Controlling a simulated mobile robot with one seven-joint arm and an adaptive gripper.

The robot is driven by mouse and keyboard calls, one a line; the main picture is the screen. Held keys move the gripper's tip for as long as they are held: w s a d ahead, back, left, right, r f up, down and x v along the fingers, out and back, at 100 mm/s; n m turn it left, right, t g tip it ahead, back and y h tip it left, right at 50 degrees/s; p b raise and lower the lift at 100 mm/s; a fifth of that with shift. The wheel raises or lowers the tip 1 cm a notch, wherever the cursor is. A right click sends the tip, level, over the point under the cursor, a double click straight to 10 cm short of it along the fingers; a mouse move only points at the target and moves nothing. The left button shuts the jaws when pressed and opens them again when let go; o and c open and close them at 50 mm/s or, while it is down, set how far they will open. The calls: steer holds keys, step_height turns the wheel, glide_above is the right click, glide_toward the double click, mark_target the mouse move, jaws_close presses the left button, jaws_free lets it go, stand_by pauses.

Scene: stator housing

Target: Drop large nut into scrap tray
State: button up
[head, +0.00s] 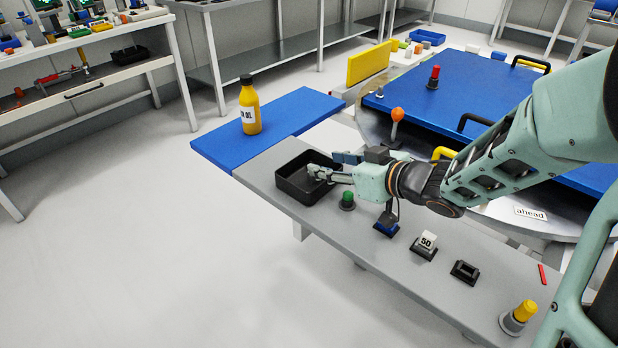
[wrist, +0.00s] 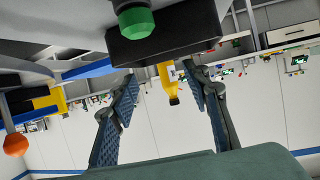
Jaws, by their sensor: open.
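The scrap tray, a black open box (head: 290,190), sits at the far left end of the grey bench. It also shows in the wrist view (wrist: 170,45), which looks upside down. My gripper (head: 322,172) is at the tray's right side, its fingers reaching over the rim in the head view. In the wrist view my gripper (wrist: 161,76) has its two padded fingers spread wide, with nothing between the pads. I see no large nut in either view. The tray's inside is dark and partly hidden by the fingers, so I cannot tell what lies in it.
A green knob (head: 347,199) stands just right of the tray. A yellow bottle (head: 249,106) stands on the blue board (head: 215,148) behind it. An orange-topped lever (head: 397,117) rises behind my wrist. A 50-marked block (head: 427,241) and yellow button (head: 524,311) lie farther along the bench.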

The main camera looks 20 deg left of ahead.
steer(key=v, duration=0.9)
steer(key=shift+d, duration=0.25)
steer(key=shift+r, duration=0.1)
